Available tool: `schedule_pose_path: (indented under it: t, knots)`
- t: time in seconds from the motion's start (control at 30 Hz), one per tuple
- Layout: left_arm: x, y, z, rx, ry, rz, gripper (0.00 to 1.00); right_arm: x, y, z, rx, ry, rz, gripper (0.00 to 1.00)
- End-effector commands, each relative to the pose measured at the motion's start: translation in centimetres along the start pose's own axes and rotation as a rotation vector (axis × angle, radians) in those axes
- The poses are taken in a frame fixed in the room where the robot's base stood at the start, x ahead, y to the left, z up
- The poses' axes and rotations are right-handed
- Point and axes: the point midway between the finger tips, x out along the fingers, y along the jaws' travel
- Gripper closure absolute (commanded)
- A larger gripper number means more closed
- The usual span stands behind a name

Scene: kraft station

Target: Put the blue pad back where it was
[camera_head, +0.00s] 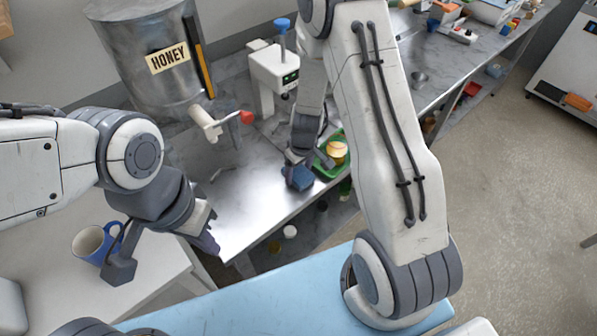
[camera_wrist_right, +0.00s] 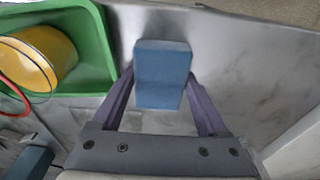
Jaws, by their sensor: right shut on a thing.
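The blue pad (camera_wrist_right: 162,80) is a small blue block between the two fingers of my right gripper (camera_wrist_right: 160,95) in the right wrist view. The right gripper (camera_head: 298,172) is shut on it. In the head view the pad (camera_head: 299,178) shows at the front edge of the metal bench (camera_head: 255,205), left of a green tray. I cannot tell whether it touches the bench top. My left gripper (camera_head: 207,238) hangs empty-looking near the bench's front left corner; its finger opening is not clear.
The green tray (camera_wrist_right: 95,85) holds a yellow round container (camera_wrist_right: 35,58), with a red loop beside it. A honey tank (camera_head: 145,75) with a red-handled tap (camera_head: 246,118) and a white device (camera_head: 272,72) stand behind. A blue mug (camera_head: 84,243) stands on the white table (camera_head: 150,290).

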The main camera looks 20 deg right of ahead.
Motion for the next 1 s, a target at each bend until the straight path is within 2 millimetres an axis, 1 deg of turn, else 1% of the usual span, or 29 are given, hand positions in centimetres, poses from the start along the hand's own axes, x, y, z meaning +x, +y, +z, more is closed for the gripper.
schedule_pose_path:
  t: [0.2, 0.23, 0.57, 0.67, 0.77, 0.83, 0.93, 1.0]
  knots:
    - [0.6, 0.0, 0.0, 0.000, 0.000, 0.000, 1.00, 0.5, 0.0, 0.1, -0.001, 0.000, 0.000, 0.76]
    - [0.4, 0.0, 0.0, 0.000, 0.000, 0.000, 1.00, 0.3, 0.0, 0.1, -0.001, 0.000, 0.000, 0.12]
    - [0.3, 0.0, 0.0, 0.000, 0.000, 0.000, 1.00, 0.2, 0.0, 0.1, 0.000, 0.000, 0.000, 0.11]
    - [-0.2, 0.0, 0.0, 0.000, 0.000, 0.000, 1.00, -0.2, 0.0, 0.0, 0.000, 0.000, 0.000, 0.11]
    - [-0.7, 0.1, 0.0, 0.000, 0.000, 0.000, 1.00, -1.5, 0.0, -0.1, 0.000, 0.003, 0.001, 0.11]
    - [-1.3, 0.1, -0.1, -0.001, 0.000, 0.000, 1.00, -3.0, 0.0, -0.1, -0.001, 0.003, 0.001, 0.11]
    - [-1.5, 0.1, -0.1, -0.001, 0.000, 0.000, 1.00, -5.2, 0.0, -0.2, -0.001, 0.005, 0.002, 0.11]
    - [-1.3, 0.1, -0.1, -0.001, 0.000, 0.000, 1.00, -6.5, 0.0, -0.2, -0.001, 0.006, 0.002, 0.11]
